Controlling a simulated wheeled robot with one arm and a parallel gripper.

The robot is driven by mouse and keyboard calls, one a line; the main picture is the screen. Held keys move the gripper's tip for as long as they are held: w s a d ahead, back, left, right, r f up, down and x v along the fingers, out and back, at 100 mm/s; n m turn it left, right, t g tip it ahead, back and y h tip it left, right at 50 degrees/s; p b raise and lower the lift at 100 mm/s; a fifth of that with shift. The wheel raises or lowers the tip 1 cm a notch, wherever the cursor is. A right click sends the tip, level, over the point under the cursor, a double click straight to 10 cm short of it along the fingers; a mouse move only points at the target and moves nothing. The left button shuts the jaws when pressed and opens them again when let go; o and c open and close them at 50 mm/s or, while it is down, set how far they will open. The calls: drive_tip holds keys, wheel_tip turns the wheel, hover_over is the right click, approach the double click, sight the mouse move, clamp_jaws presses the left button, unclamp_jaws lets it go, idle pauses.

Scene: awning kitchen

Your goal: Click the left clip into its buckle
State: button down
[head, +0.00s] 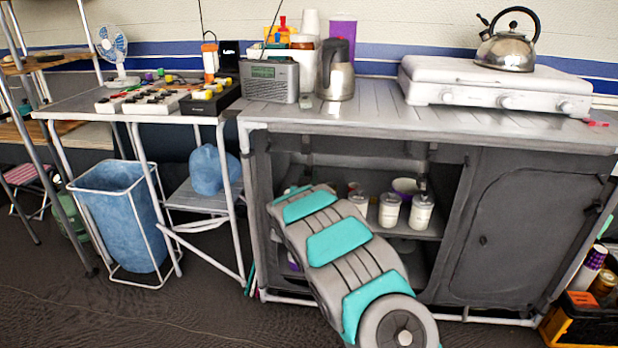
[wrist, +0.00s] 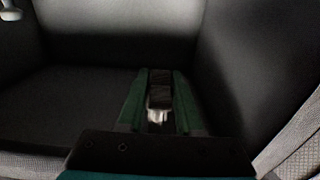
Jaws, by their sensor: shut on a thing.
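In the wrist view, the two green fingers of my gripper (wrist: 161,76) are closed around a small dark piece (wrist: 160,92), which looks like the clip. A pale grey part (wrist: 157,110) sits at its near end, between the fingers. In the head view my arm reaches into the open left half of the grey cabinet, and my gripper is hidden there. A dark strap (head: 307,146) hangs at the upper left of that opening. A grey strap with a fastener (head: 421,176) hangs at its right. I cannot make out the left buckle or whether clip and buckle touch.
White canisters (head: 390,210) and a purple-rimmed cup stand on the cabinet shelf close to my arm. The worktop (head: 385,118) above carries a radio, a jug and a stove with a kettle. A side table (head: 95,100) and a blue bin (head: 125,215) stand left.

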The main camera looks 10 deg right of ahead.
drive_tip(key=s+a+r, duration=0.1)
drive_tip(key=s+r, duration=0.3)
drive_tip(key=r, duration=0.4)
drive_tip(key=shift+s+a+r, duration=0.25)
drive_tip(key=shift+s+r, duration=0.1)
drive_tip(key=c, duration=0.7)
unclamp_jaws()
drive_tip(key=shift+s, duration=0.15)
drive_tip(key=v, duration=0.7)
drive_tip(key=shift+s+a+r+b, duration=0.1)
drive_tip(key=shift+s+b, duration=0.2)
